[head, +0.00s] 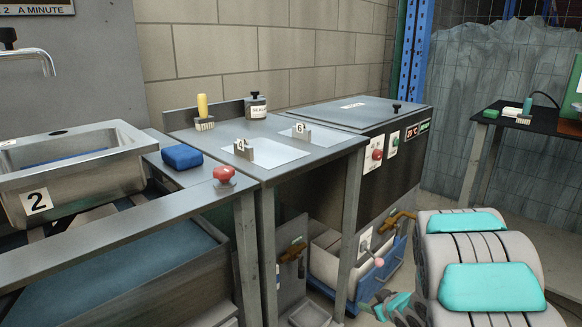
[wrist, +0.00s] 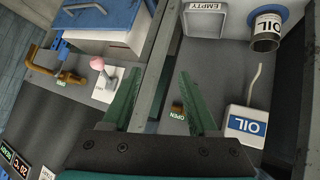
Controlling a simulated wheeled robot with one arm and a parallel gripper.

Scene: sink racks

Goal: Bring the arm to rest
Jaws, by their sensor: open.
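My gripper (head: 384,303) is low at the bottom of the head view, beside the lower front of the machine and counter. Teal-padded links of my arm fill the lower right and hide part of it. In the wrist view its two green fingers (wrist: 160,76) are spread apart with nothing held between them. A grey metal post (wrist: 165,62) shows behind the gap; I cannot tell how far off it is.
A pink-knobbed lever (wrist: 98,64), brass valve (wrist: 70,77), OIL container (wrist: 246,125) and EMPTY tray (wrist: 205,22) surround the fingers in the wrist view. The counter (head: 235,135) holds a blue sponge (head: 181,157) and red button (head: 224,174). A dark table (head: 520,118) stands right.

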